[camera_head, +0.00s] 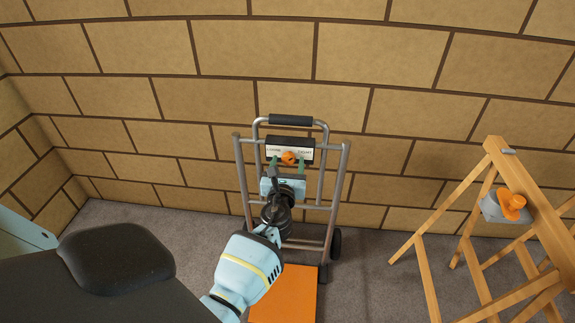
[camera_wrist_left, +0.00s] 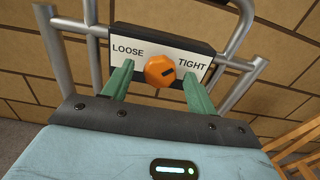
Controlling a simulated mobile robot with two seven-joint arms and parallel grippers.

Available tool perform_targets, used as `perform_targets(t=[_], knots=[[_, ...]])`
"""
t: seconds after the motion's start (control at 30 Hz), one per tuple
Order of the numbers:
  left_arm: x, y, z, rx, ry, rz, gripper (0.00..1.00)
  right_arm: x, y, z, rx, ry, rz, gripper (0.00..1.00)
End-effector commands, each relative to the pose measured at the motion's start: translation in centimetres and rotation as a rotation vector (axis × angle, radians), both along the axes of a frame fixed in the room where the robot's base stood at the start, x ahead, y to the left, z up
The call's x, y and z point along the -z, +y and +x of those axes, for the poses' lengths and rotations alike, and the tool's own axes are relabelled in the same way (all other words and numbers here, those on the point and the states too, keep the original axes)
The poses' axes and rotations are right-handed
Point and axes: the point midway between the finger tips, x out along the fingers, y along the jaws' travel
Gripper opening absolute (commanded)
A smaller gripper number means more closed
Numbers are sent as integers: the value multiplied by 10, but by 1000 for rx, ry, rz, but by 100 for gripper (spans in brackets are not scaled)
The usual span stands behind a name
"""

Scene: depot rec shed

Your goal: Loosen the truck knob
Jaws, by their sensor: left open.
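The truck knob (camera_head: 289,157) is an orange knob on a black block with a white label plate (camera_wrist_left: 133,49) on the hand truck (camera_head: 346,180). In the left wrist view the knob (camera_wrist_left: 160,70) stands between the words LOOSE on the left and TIGHT on the right. Its dark mark points right, towards TIGHT. My left gripper (camera_head: 288,166) is open, its green fingers on either side of the knob. In the wrist view gaps show between the knob and both fingers (camera_wrist_left: 158,80). Whether the fingertips reach the knob's depth is unclear. My right gripper is not in view.
The hand truck stands before a block wall (camera_head: 360,53), with an orange base plate (camera_head: 290,295) on the grey floor. A wooden A-frame (camera_head: 493,150) with an orange-topped grey fitting (camera_head: 512,205) stands at the right. Floor between it and the truck is clear.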

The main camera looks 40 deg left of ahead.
Motion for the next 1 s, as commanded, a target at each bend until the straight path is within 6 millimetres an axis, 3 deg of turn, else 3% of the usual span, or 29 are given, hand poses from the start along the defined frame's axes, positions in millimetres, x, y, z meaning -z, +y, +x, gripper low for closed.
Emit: perform_targets(t=[0.07, 0.4, 0.73, 1.0], knots=[[0, 0, 0, 0, 0, 0, 55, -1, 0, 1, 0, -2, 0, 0], [0, 0, 0, 0, 0, 0, 13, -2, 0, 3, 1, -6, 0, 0], [1, 0, -1, -1, -28, -45, 13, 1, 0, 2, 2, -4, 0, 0], [2, 0, -1, 0, -123, -200, 13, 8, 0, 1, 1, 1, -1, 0]])
